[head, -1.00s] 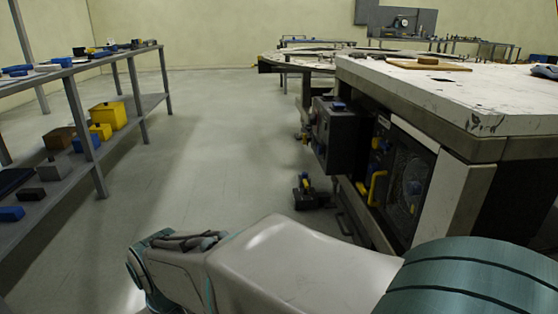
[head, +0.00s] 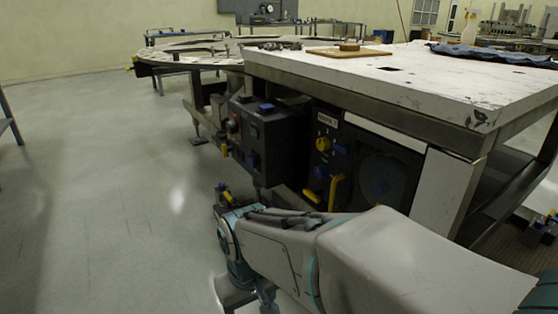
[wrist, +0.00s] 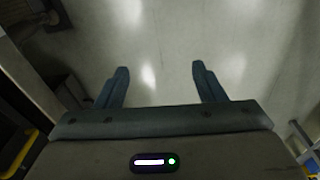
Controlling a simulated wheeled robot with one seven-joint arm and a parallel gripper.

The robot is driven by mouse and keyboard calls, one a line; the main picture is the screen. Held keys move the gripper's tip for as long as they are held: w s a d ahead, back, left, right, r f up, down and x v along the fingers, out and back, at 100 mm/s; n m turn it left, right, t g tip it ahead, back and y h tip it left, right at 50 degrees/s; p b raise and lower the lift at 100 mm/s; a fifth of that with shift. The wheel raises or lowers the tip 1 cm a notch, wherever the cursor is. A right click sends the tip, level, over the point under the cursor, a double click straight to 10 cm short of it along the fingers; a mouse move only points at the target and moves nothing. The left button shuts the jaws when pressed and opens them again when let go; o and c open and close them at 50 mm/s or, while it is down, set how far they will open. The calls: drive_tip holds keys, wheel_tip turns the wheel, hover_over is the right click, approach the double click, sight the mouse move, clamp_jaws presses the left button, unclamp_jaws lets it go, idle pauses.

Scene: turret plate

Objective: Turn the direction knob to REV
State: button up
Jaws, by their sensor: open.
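Under the white-topped bench, a black panel (head: 345,160) carries a yellow round knob (head: 323,143), a yellow handle (head: 334,190) and a small white label above. A dark control box (head: 268,140) with blue and red parts stands left of it. I cannot read any FWD or REV marking, so I cannot tell which control is the direction knob. My gripper (wrist: 160,68) is open and empty in the wrist view, above bare floor. In the head view my arm reaches in front of the bench, low and apart from the panel; the fingers are not clear there.
The white bench top (head: 400,75) overhangs the panel and holds a wooden board (head: 348,52) and blue cloth (head: 490,54). A round table (head: 190,52) stands behind left. The floor (head: 110,180) on the left is clear. A yellow part (wrist: 22,140) shows at the wrist view's lower left.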

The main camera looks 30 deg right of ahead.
drive_tip(key=w+d+r+n+g+h+p, duration=0.2)
drive_tip(key=w+d+n+h+p, duration=0.15)
drive_tip(key=w+d, duration=0.5)
drive_tip(key=n+t+h+p, duration=0.2)
drive_tip(key=n+h+p, duration=0.9)
drive_tip(key=n+h, duration=0.5)
approach(318, 173)
drive_tip(key=shift+n+y, duration=0.45)
drive_tip(key=shift+y, duration=0.3)
drive_tip(key=d, duration=0.2)
drive_tip(key=d+r+b, duration=0.1)
drive_tip(key=d, duration=0.2)
drive_tip(key=d+b, duration=0.1)
drive_tip(key=d, duration=0.2)
drive_tip(key=shift+w+d+r, duration=0.1)
drive_tip(key=shift+w+r, duration=0.05)
drive_tip(key=shift+w, duration=0.2)
drive_tip(key=c, duration=1)
